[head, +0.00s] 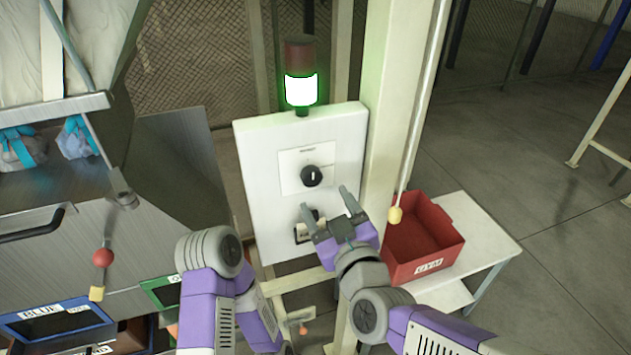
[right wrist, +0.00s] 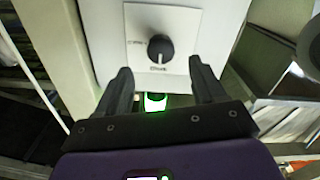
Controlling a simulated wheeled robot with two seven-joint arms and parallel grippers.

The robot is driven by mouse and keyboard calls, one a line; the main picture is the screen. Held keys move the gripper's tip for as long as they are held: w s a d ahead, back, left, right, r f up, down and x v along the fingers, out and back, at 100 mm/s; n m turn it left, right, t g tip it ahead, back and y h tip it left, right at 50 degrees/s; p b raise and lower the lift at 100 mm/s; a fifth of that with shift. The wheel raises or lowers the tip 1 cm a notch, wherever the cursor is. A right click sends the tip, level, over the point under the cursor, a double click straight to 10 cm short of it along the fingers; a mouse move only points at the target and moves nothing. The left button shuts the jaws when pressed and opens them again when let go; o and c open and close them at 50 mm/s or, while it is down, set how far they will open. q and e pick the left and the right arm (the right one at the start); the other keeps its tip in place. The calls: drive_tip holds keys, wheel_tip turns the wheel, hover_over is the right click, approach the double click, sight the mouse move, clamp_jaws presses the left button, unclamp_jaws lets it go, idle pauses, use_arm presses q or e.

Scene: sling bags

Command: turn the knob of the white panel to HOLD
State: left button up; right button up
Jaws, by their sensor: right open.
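The white panel (head: 262,190) stands upright at the centre of the head view. Its round black knob (head: 313,176) sits on a pale label plate, and its white mark looks roughly upright, towards the lamp. The label words are too small to read. In the right wrist view the knob (right wrist: 160,47) lies beyond the fingertips, apart from them. My right gripper (head: 327,200) is open and empty, below and slightly right of the knob; it also shows in the right wrist view (right wrist: 161,78). My left arm shows at the lower centre, but its gripper is not in view.
A lamp (head: 301,88) glows green on top of the panel. A darker fitting (head: 303,235) low on the panel is partly hidden by my right gripper. A cream post (head: 388,110) rises right of the panel. A red bin (head: 423,245) stands on a white table (head: 485,235).

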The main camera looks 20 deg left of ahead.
sight(314, 182)
drive_tip(key=x, duration=0.7)
drive_tip(key=shift+f, duration=0.1)
drive_tip(key=shift+c, duration=0.2)
drive_tip(key=c, duration=1)
